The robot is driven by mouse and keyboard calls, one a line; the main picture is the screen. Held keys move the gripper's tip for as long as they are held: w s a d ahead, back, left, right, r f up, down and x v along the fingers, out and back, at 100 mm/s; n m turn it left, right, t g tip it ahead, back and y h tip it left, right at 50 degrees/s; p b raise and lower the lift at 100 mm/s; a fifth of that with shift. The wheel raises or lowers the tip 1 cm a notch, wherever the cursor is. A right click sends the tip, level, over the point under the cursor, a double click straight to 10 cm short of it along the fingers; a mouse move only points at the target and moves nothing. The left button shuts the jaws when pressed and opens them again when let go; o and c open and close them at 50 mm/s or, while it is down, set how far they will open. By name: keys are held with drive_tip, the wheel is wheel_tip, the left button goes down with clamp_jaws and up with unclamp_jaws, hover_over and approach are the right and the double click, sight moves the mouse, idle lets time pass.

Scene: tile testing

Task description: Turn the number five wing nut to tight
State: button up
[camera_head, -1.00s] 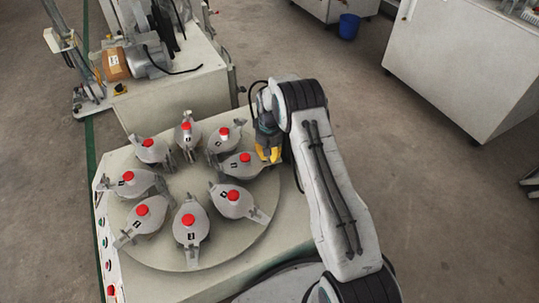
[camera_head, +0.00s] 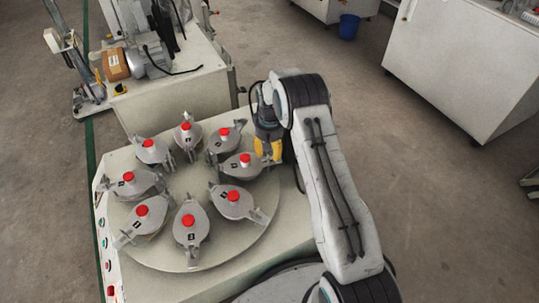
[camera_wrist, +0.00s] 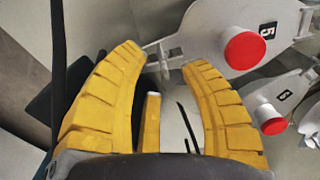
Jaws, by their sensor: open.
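My gripper (camera_head: 268,150) has yellow fingers and is open at the outer end of the nearest grey pot (camera_head: 240,168) on the turntable's right side. In the wrist view my gripper (camera_wrist: 163,57) has its fingertips apart on either side of a thin metal lug. This lug belongs to the pot marked 5 (camera_wrist: 210,32), which has a red cap (camera_wrist: 245,50). The wing nut seems to be at this lug (camera_wrist: 160,52), but its wings are too small to make out. I cannot tell whether the fingers touch it.
Several similar red-capped pots ring the round turntable (camera_head: 160,260). The pot marked 6 (camera_wrist: 262,98) is beside the right finger. A machine bench (camera_head: 175,105) stands behind. A white cabinet (camera_head: 455,70) and blue bin (camera_head: 348,26) stand on the open floor to the right.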

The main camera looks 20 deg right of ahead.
wheel_tip(320, 180, up, 9)
drive_tip(key=shift+r, duration=0.2)
idle(0.3)
idle(0.3)
drive_tip(key=s+r+t+p, duration=0.1)
drive_tip(key=s+r+p, duration=0.35)
drive_tip(key=r, duration=0.55)
drive_tip(key=s+r+p, duration=0.4)
drive_tip(key=r+p, duration=0.1)
drive_tip(key=r, duration=0.6)
drive_tip(key=s+r+t+p, duration=0.1)
drive_tip(key=s+r+p, duration=0.35)
drive_tip(key=r, duration=0.55)
drive_tip(key=s+r+n+t+p, duration=0.1)
drive_tip(key=s+r+p, duration=1.6)
drive_tip(key=s, duration=0.5)
drive_tip(key=shift+s+a+r, duration=0.2)
drive_tip(key=shift+a+r, duration=0.05)
drive_tip(key=shift+r, duration=0.25)
drive_tip(key=shift+s, duration=0.1)
